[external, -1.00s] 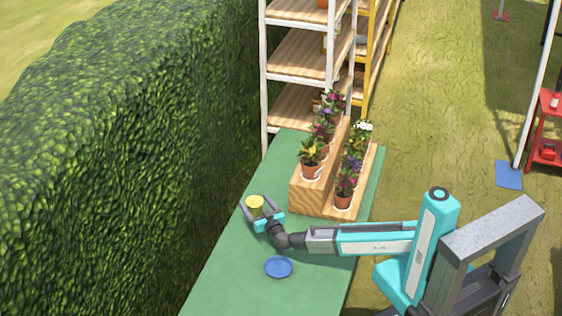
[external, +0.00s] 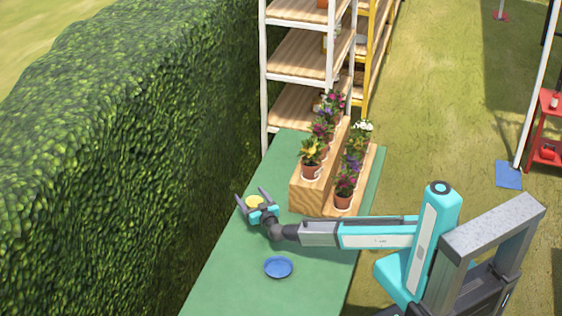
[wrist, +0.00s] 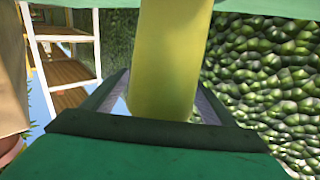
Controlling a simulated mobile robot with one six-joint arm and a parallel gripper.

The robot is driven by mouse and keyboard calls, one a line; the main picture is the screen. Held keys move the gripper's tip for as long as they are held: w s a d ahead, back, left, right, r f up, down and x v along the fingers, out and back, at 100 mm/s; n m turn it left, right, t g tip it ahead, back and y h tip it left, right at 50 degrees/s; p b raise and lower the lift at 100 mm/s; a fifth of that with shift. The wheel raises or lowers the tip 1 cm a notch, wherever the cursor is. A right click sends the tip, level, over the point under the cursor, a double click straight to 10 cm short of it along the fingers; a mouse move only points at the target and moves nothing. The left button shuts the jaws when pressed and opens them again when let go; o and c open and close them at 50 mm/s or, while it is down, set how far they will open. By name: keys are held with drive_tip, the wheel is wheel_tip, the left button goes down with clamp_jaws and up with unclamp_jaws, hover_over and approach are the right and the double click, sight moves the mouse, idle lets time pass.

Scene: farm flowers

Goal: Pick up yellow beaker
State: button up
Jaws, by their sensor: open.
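The yellow beaker (external: 255,202) stands on the green table (external: 228,262) near its left edge, by the hedge. In the wrist view the beaker (wrist: 168,60) is large and sits between the two fingers. My gripper (external: 252,194) is open, with one finger on each side of the beaker. In the wrist view the fingers of my gripper (wrist: 160,95) appear apart from the beaker's sides, though contact is hard to judge. The beaker's lower part is hidden in the external view.
A wooden stepped stand (external: 308,195) with several potted flowers is right of the beaker. A blue plate (external: 278,267) lies on the table nearer the camera. A tall hedge (external: 120,150) runs along the table's left side. A white shelf (external: 300,60) stands behind.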

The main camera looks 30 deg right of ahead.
drive_tip(key=c, duration=1.4)
drive_tip(key=shift+r, duration=0.15)
drive_tip(key=shift+r+b, duration=1.05)
drive_tip(key=shift+r, duration=3.8)
